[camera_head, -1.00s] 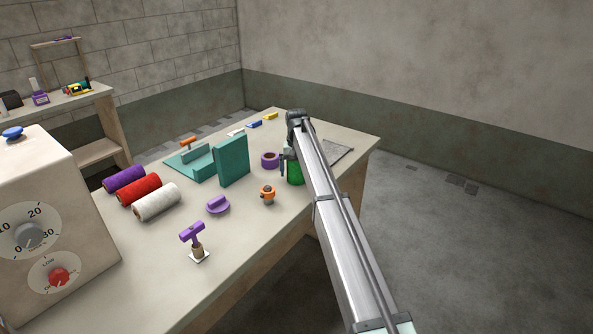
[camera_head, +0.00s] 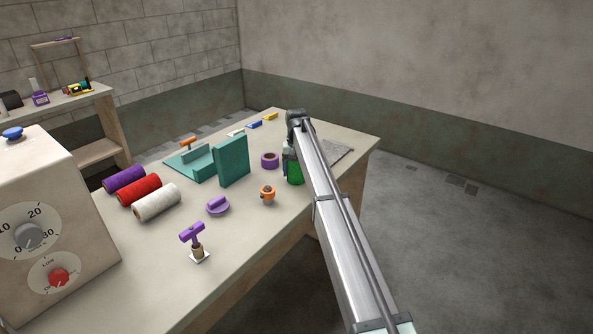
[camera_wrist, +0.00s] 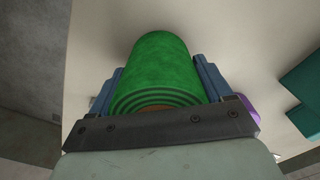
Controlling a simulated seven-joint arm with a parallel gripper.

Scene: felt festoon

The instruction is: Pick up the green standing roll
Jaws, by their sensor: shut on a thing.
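The green roll (camera_wrist: 158,70) fills the middle of the wrist view, with its ringed end facing the camera. My gripper (camera_wrist: 160,82) has one blue finger on each side of it and is shut on it. In the head view the green roll (camera_head: 295,173) is upright near the table's right edge, partly hidden by my arm. My gripper (camera_head: 287,160) also shows there, mostly behind the arm. I cannot tell whether the roll's base touches the table.
A purple ring (camera_head: 269,160) and an orange knobbed piece (camera_head: 267,194) stand left of the roll. A teal upright block (camera_head: 232,161) is farther left. A grey sheet (camera_head: 338,150) lies to the right. White, red and purple spools lie at the left.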

